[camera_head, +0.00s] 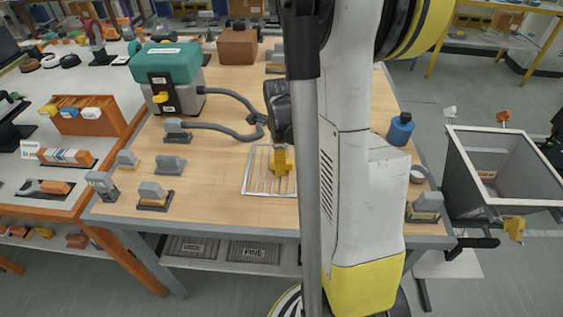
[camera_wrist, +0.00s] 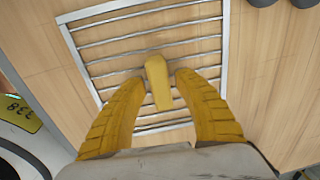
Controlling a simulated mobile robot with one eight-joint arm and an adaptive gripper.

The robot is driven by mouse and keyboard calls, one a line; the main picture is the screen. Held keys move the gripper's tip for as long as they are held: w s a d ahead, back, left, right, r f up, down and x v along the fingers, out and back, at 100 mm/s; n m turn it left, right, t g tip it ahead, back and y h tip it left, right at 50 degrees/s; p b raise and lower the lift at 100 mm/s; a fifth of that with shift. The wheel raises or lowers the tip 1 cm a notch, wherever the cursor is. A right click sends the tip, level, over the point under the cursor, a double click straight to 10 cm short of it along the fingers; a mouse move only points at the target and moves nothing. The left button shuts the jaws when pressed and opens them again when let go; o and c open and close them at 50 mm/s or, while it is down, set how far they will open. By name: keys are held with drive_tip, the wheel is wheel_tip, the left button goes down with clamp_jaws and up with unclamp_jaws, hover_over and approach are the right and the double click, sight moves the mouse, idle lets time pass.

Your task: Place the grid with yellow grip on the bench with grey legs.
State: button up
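The grid (camera_head: 249,180) is a pale metal frame with thin parallel bars. It appears to lie flat on the wooden top of the bench with grey legs (camera_head: 205,213). In the wrist view the grid (camera_wrist: 100,18) fills the upper middle, with its yellow grip (camera_wrist: 158,80) standing near the centre. My gripper (camera_wrist: 160,80) has yellow ribbed fingers, one on each side of the grip. The fingers are apart, and a narrow gap shows between the left fingertip and the grip. In the head view the gripper is over the grid; my arm hides the area to its right.
A green and grey machine (camera_head: 170,75) with grey hoses stands at the back left. Several grey-topped blocks stand on the left side of the bench. A blue bottle (camera_head: 401,129) is at the right. A grey open bin (camera_head: 500,165) stands beyond the right edge.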

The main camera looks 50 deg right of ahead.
wheel_tip(320, 180, up, 12)
drive_tip(key=p, duration=0.5)
drive_tip(key=s+a+r+n+t, duration=0.1)
drive_tip(key=a+r+n+t, duration=0.1)
drive_tip(key=a+n, duration=0.6)
drive_tip(key=s+a+r+n+t, duration=0.2)
drive_tip(key=a+r+n, duration=0.2)
drive_tip(key=a+n, duration=0.5)
drive_tip(key=s+a+r+n+t, duration=0.2)
drive_tip(key=a+r+n, duration=0.1)
drive_tip(key=a+n, duration=0.5)
drive_tip(key=n, duration=0.3)
drive_tip(key=shift+s+a+r+t+y, duration=0.2)
drive_tip(key=shift+s+a+t+y, duration=0.1)
drive_tip(key=shift+y, duration=0.1)
drive_tip(key=shift+f+b, duration=0.2)
drive_tip(key=shift+b, duration=0.2)
